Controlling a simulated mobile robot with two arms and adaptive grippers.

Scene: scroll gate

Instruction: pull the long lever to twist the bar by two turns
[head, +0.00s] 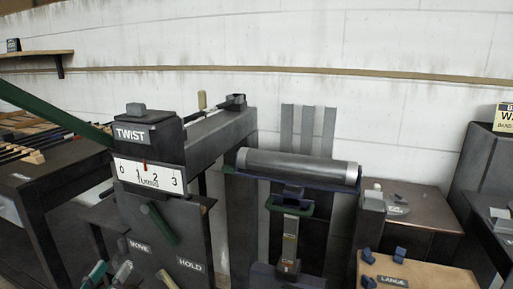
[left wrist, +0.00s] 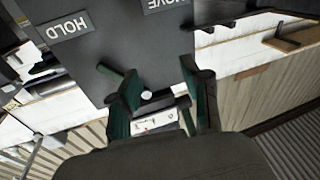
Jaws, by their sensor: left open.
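In the head view the twist machine (head: 148,135) carries a TWIST label and a white turn scale (head: 130,171). Its red mark is between 1 and 2. A long green bar (head: 50,114) slants from the left edge to the machine; it looks like the long lever. A shorter green bar (head: 159,223) stands out below the scale and also shows in the left wrist view (left wrist: 110,72). My left gripper (head: 115,274) is partly cut off at the lower left. In the left wrist view its fingers (left wrist: 160,85) are apart, with no clear grip on anything. Which piece is the twisted bar is unclear.
MOVE (head: 138,247) and HOLD (head: 190,265) labels are on the machine's front. A grey roller (head: 298,166) stands to the right. A dark table (head: 45,190) with several rods is at the left. A wooden-topped LANGE unit (head: 425,275) is at the lower right.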

